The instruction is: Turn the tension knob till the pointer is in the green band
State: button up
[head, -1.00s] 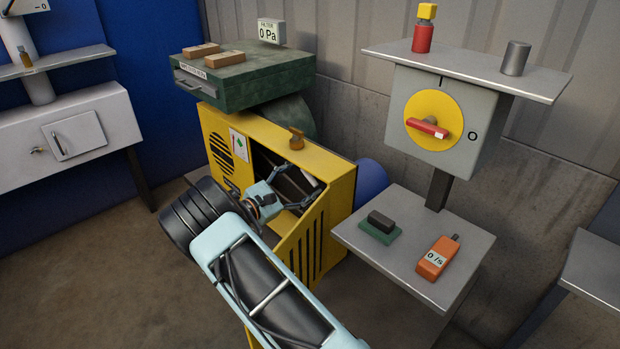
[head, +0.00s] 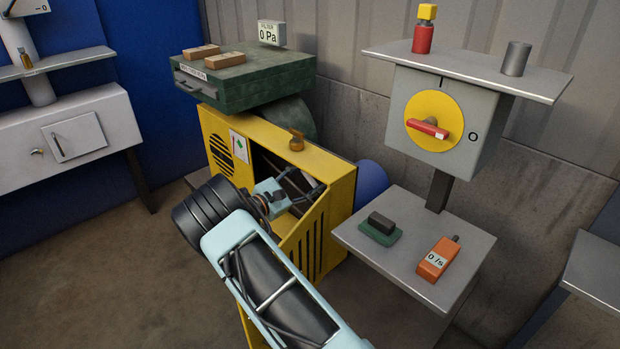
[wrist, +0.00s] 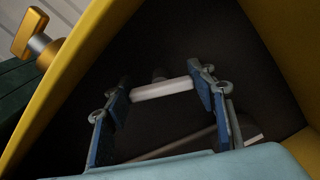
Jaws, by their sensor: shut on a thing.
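My gripper (head: 300,191) reaches into the open front of the yellow cabinet (head: 325,170). In the wrist view its blue fingers (wrist: 163,82) are shut on a pale bar (wrist: 162,91), one finger at each end. A small dark round part shows just behind the bar. I cannot tell for certain that this bar is the tension knob. A white card (head: 239,146) with a green mark is on the cabinet's front; its details are too small to read. I cannot make out a pointer in a green band.
A brass winged knob (head: 297,141) stands on the cabinet's top edge, also in the wrist view (wrist: 35,38). The cabinet walls close in around my gripper. A slatted yellow panel (head: 305,240) is beside my arm. A red-handled switch (head: 428,128) is at right.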

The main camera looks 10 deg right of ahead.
jog(key=shift+f+m+b, duration=0.1)
jog(key=shift+m+b, duration=0.2)
jog(key=shift+b, duration=0.05)
jog(key=m+b, duration=0.3)
jog(key=shift+f, duration=0.15)
jog(key=shift+m+b, duration=1.75)
jog(key=shift+m, duration=0.35)
jog(key=o, duration=1.2)
jog(key=v, duration=1.2)
